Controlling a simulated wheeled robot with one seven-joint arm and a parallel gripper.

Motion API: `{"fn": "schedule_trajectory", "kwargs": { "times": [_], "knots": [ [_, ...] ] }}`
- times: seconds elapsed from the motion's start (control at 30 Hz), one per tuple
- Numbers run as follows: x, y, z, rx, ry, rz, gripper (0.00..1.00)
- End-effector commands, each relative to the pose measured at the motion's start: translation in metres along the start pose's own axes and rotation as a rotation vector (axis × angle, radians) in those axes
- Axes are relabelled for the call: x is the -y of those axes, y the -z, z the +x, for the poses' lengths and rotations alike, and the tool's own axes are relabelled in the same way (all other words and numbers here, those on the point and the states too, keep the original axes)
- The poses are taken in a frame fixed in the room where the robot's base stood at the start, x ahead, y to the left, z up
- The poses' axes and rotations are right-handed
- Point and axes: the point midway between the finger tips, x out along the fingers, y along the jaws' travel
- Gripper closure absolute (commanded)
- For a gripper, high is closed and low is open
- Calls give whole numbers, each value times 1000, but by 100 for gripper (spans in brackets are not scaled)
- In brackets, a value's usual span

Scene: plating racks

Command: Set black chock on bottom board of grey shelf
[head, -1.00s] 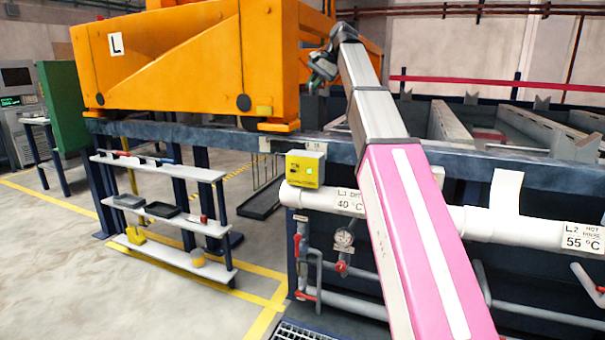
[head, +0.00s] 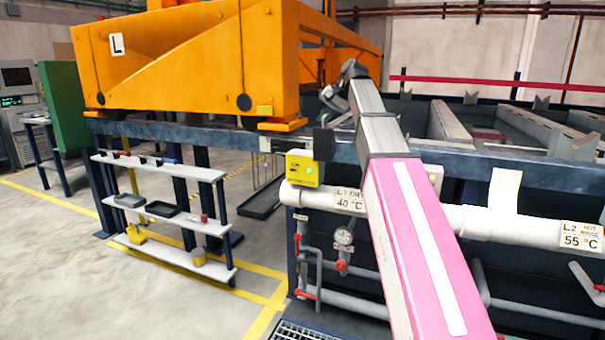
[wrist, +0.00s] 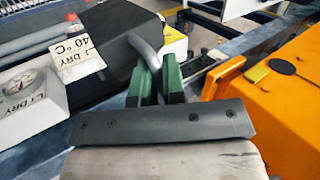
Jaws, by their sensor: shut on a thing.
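The black chock (wrist: 118,48) is a dark wedge-like block with a grey bar handle (wrist: 150,52) in the wrist view. My gripper (wrist: 157,72), with green fingers, is shut on this handle. In the head view my gripper (head: 331,100) is above the dark tank rim, with the chock (head: 324,141) seemingly hanging below it, partly hidden by my arm. The grey shelf (head: 160,168) stands at the left, pale with dark posts.
The shelf's middle board (head: 215,228) holds dark trays (head: 163,209) and a small red item. A yellow box (head: 302,168) and white pipe (head: 318,197) lie along the tank front. The orange carriage (head: 190,65) overhangs the shelf. Floor before the shelf is clear.

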Motion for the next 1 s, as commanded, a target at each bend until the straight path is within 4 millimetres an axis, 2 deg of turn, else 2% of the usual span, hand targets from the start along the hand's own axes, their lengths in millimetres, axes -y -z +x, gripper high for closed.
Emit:
{"fn": "schedule_trajectory", "kwargs": {
  "times": [0.03, 0.1, 0.57, 1.0],
  "knots": [
    [-15, -3, 10, 6, -2, -4, 100],
    [-31, -4, 22, 14, -3, -15, 100],
    [-134, -21, 92, 63, -7, -88, 100],
    [-226, -56, 150, 108, 3, -156, 100]
  ]
}}
